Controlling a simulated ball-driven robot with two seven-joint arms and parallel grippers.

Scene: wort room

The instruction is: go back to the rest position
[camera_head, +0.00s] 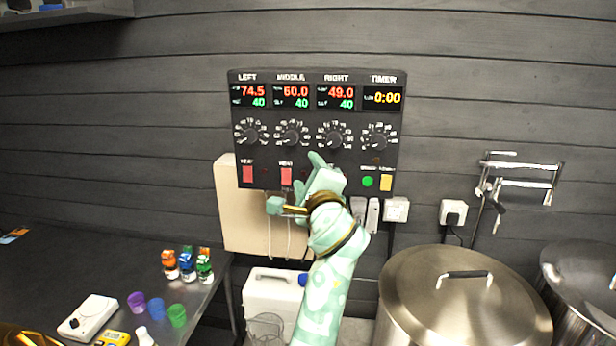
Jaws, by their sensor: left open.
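My left gripper (294,184) is open and empty in the middle of the head view, with its arm rising from the bottom. It is in front of the lower part of a black control panel (357,160) on the wall. I cannot tell whether it touches the panel. The panel shows LEFT 74.5, MIDDLE 60.0, RIGHT 49.0 and TIMER 0:00, each of the first three over a green 40. A red switch (247,174) and a second red switch (286,175) show; the area under the right dial is partly hidden by the gripper. My right gripper is not in view.
A large lidded steel pot (425,290) stands at the right, with another pot (585,275) beyond it. A dark table (90,262) at the left holds small bottles, coloured cups and a white device (88,318). A white container (270,295) stands behind my arm.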

